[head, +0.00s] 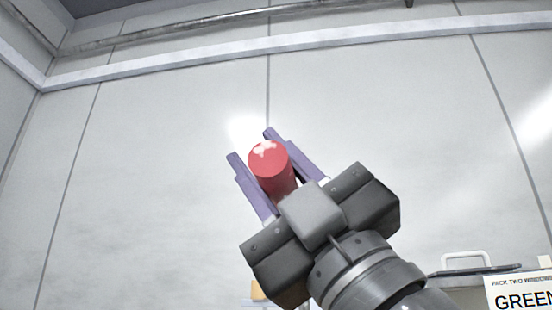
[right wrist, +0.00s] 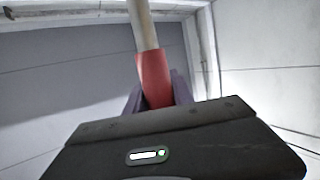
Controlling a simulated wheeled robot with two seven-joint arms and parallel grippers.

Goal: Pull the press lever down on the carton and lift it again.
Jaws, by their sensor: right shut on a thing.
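The lever's red grip (head: 268,158) sits between the two purple fingers of my right gripper (head: 254,158) in the head view. The gripper is shut on it. In the right wrist view the red grip (right wrist: 154,78) joins a pale rod (right wrist: 142,25) that runs up out of the picture, with the fingers of my right gripper (right wrist: 158,90) on either side. The carton and the rest of the press do not show. My left gripper is not in view.
A white sign with "GREEN" on it (head: 520,294) stands at the lower right, near a dark flat surface with a white handle (head: 466,256). A small yellowish thing (head: 258,290) shows at the bottom. Pale wall panels (head: 150,170) fill the background, and the space around the gripper looks clear.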

